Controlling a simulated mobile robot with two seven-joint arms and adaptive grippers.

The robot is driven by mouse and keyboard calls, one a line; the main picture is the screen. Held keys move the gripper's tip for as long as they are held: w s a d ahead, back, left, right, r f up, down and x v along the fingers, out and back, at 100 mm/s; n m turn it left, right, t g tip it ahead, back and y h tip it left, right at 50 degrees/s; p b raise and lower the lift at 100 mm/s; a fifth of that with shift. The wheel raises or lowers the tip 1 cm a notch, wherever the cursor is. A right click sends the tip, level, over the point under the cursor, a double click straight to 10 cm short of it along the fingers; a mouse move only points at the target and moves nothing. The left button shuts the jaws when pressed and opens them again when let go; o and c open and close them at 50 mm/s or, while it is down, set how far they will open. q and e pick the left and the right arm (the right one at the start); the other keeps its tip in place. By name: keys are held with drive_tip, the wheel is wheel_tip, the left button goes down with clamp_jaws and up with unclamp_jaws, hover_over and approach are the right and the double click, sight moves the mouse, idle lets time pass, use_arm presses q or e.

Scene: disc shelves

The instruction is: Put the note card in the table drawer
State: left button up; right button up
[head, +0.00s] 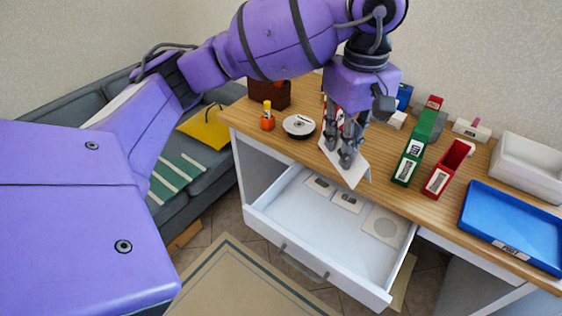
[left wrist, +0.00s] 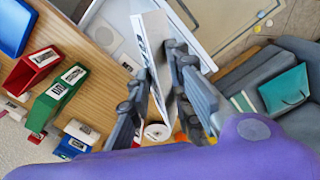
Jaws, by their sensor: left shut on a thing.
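My left gripper (head: 346,158) is shut on the note card (head: 352,176), a white flat card with some print near its edge. The card is tilted, over the front edge of the wooden table top and the back of the drawer. In the left wrist view the card (left wrist: 151,30) stands edge-on between the fingers (left wrist: 158,85). The table drawer (head: 295,215) is pulled open below. Inside it lie small labelled white items (head: 346,202) and a square sleeve with a round mark (head: 384,226). My right gripper is not in view.
On the table (head: 290,149) stand an orange bottle (head: 267,120), a disc spindle (head: 299,126), green (head: 408,166) and red (head: 441,177) holders, a blue tray (head: 515,225) and a white bin (head: 530,165). The front left of the drawer floor is clear. A sofa (head: 90,108) is at left.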

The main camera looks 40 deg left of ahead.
use_arm(q)
wheel_tip(320, 180, down, 7)
drive_tip(key=d+n, duration=0.2)
drive_tip(key=n, duration=0.9)
drive_tip(key=n+b, duration=0.2)
drive_tip(key=n, duration=2.9)
approach(325, 220)
drive_tip(key=shift+s+d+f, duration=0.1)
drive_tip(key=shift+s+d, duration=0.4)
drive_tip(key=shift+w+a+f, duration=0.25)
drive_tip(key=shift+f, duration=0.1)
drive_tip(key=shift+w+a+f, duration=0.15)
drive_tip(key=shift+a+f, duration=0.05)
drive_tip(key=shift+f, duration=0.1)
drive_tip(key=shift+f+b, duration=0.35)
drive_tip(key=shift+f, duration=1.25)
